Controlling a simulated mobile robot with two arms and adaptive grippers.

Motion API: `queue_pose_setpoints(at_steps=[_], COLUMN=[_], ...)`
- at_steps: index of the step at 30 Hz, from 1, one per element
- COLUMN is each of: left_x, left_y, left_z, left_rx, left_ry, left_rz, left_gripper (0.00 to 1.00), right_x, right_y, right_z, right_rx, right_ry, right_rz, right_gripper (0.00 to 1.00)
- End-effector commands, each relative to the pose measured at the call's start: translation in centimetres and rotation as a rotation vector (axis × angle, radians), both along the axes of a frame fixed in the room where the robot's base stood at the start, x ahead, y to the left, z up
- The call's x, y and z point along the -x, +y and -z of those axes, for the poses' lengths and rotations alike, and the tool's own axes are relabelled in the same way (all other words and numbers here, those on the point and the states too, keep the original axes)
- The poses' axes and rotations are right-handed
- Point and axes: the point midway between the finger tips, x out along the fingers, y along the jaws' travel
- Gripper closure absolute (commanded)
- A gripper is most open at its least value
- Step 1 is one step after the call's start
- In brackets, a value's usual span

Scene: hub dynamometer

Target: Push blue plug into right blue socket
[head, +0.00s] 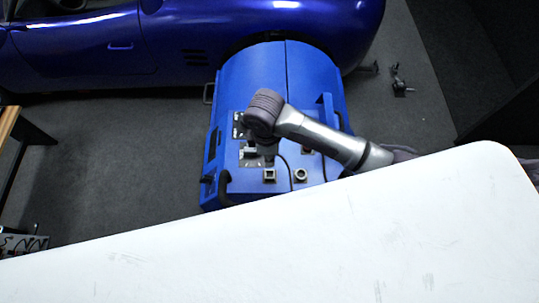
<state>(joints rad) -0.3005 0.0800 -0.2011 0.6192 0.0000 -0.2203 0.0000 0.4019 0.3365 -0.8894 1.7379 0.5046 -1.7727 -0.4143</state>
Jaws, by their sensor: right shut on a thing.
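A blue dynamometer housing (245,90) stands against the blue car, with a panel of sockets on its near side. My right arm reaches in from the right, and my right gripper (267,149) points down at the panel, largely hidden under its wrist. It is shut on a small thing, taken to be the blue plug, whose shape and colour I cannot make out. A thin dark cable runs beside it. A square socket (269,175) and a round socket (300,175) show in front of the gripper. I cannot tell which socket is blue. My left gripper is not in view.
The blue car (100,50) stands behind the housing. A side handle (208,93) sticks out at the housing's left. A small dark stand (400,85) is on the floor at the right. Grey floor lies open left of the housing.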

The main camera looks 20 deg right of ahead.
Motion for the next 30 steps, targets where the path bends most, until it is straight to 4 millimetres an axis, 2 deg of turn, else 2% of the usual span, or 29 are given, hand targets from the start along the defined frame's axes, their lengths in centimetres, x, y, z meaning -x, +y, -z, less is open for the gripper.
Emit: queue_pose_setpoints(at_steps=[17, 30], left_x=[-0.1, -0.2], left_y=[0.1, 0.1], left_z=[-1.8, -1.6], left_rx=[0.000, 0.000], left_ry=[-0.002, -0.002], left_rz=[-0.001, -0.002], left_gripper=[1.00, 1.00], right_x=[0.0, -2.5], right_y=[0.0, -2.8], right_z=[-4.9, -4.6], right_rx=[-0.002, 0.002], right_ry=[-0.001, -0.001], right_rz=[0.000, -0.236], right_gripper=[1.00, 1.00])
